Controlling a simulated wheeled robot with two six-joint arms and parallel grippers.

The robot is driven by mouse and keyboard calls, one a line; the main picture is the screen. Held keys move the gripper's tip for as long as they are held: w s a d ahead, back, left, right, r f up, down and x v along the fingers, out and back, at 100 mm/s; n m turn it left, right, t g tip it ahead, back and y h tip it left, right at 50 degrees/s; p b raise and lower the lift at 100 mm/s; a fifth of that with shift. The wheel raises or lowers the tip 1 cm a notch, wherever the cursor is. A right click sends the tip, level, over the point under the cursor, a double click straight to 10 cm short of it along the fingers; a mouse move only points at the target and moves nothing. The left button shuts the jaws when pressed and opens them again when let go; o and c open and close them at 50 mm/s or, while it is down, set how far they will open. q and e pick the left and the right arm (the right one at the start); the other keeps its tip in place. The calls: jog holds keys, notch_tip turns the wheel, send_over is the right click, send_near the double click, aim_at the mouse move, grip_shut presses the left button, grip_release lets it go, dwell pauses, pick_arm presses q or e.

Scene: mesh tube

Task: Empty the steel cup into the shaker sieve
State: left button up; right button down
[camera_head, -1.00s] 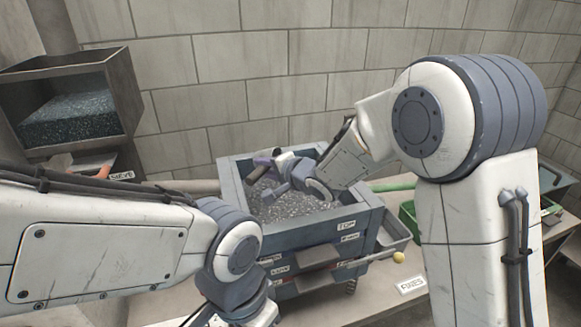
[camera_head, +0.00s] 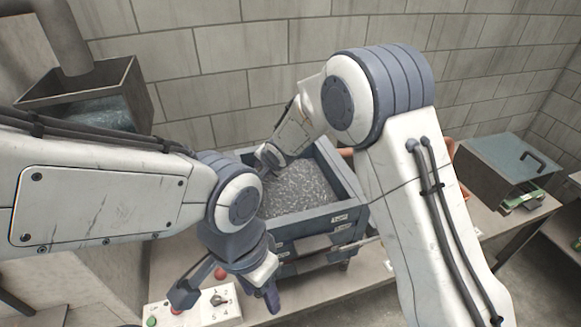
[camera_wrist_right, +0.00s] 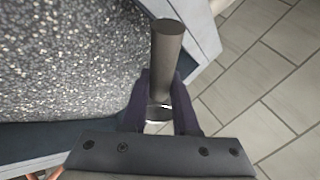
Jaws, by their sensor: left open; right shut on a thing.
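The shaker sieve (camera_head: 342,174) is a blue-grey open-topped frame on the bench, with grey grit spread inside. My right gripper (camera_wrist_right: 162,92) is shut on a dark metal cylinder (camera_wrist_right: 168,50), seemingly the steel cup or its handle. Its mouth and contents cannot be made out. In the right wrist view the cylinder is beside the grit, near the frame's edge. My left gripper (camera_head: 226,294) is open and empty, in front of the sieve above a control panel.
The white control panel (camera_head: 222,311) has knobs and a red button. A dark bin (camera_head: 140,95) with grit stands at the back left. A metal box (camera_head: 505,165) stands at the right. The bench front (camera_head: 325,284) right of the panel is mostly clear.

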jog(key=shift+w+a+f+g+h+b, duration=0.3)
jog(key=shift+a+f+h+b, duration=0.05)
jog(key=shift+a+h+b, duration=0.2)
jog(key=shift+w+a+r+n+g+h+p, duration=0.35)
jog(key=shift+a+r+h+p, duration=0.35)
jog(key=shift+p, duration=0.9)
jog(key=shift+w+a+r+n+g+h+p, duration=0.1)
jog(key=shift+w+a+r+g+h+p, duration=0.6)
jog(key=shift+p, duration=0.95)
jog(key=shift+w+a+r+n+g+h+p, duration=0.1)
jog(key=shift+a+r+n+g+h+p, duration=0.3)
jog(key=shift+h+p, duration=0.9)
jog(key=shift+a+f+y+p, duration=0.15)
jog(key=shift+f+y+p, duration=0.05)
jog(key=shift+y+p, duration=0.15)
